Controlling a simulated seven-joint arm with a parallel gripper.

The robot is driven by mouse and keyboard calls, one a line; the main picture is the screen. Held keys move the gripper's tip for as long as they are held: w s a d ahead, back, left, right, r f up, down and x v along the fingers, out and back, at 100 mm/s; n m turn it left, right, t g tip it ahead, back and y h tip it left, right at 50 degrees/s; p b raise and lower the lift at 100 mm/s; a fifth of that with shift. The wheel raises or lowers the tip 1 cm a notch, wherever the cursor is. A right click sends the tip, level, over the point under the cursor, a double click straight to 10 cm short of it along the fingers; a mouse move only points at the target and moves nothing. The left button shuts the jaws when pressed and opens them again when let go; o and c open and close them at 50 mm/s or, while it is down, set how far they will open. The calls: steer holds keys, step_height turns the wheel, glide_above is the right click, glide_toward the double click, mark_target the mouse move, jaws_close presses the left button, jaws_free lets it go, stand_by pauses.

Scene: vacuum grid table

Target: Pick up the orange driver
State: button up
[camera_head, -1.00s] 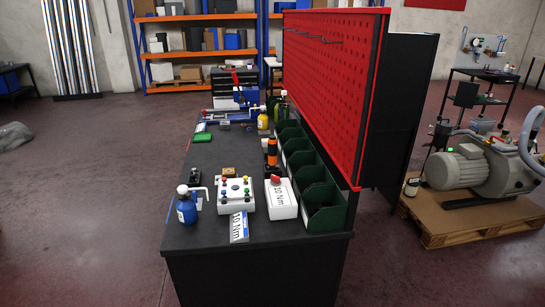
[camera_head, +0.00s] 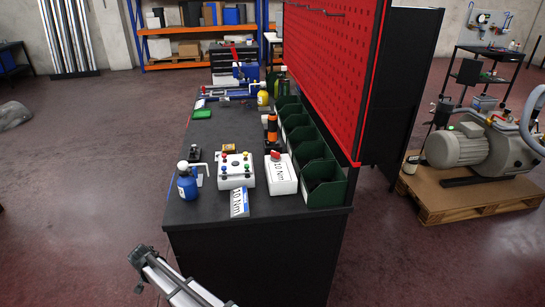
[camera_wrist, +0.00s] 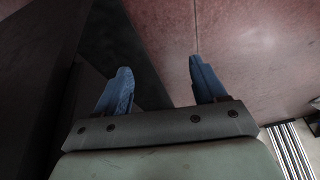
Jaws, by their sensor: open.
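The orange driver (camera_head: 272,127) stands upright on the dark workbench (camera_head: 205,212), with an orange upper body and black parts below. It is in the head view, left of the green bins and behind the white box marked 10 Nm. My gripper (camera_wrist: 160,78) shows in the wrist view with its two blue fingers apart and nothing between them. It is over floor beside a dark surface, and the driver is not in that view. In the head view a piece of my arm shows at the bottom, in front of the bench; I cannot make out the fingers there.
A white button box (camera_head: 235,171), a blue bottle (camera_head: 187,184), the 10 Nm box (camera_head: 281,176) and a label plate (camera_head: 239,202) stand nearer the front. Green bins (camera_head: 324,185) and a red pegboard (camera_head: 335,65) line the right side.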

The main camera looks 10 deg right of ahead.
steer(key=w+r+m+t, duration=0.1)
steer(key=w+r+m, duration=0.1)
steer(key=w+r, duration=0.6)
steer(key=w+a+r+m+t+y, duration=0.1)
steer(key=w+r, duration=0.4)
steer(key=r, duration=0.6)
steer(key=w+r+m+t, duration=0.1)
steer(key=w+r+m, duration=0.1)
steer(key=w+r, duration=0.6)
steer(key=w+d+r+m+t, duration=0.1)
steer(key=w+d+r, duration=0.15)
steer(key=r, duration=0.75)
steer(key=w+d+r+m, duration=0.2)
steer(key=w+r, duration=0.1)
steer(key=r, duration=0.6)
step_height(320, 180, up, 11)
steer(key=m+g+h, duration=0.1)
steer(key=m+g, duration=0.5)
steer(key=g, duration=0.2)
glide_above(274, 112)
steer(key=shift+a+r, duration=0.1)
steer(key=shift+r, duration=0.1)
steer(key=shift+f, duration=0.4)
step_height(274, 112, down, 8)
steer(key=shift+r, duration=0.15)
steer(key=shift+a+f, duration=0.1)
steer(key=shift+f, duration=2.6)
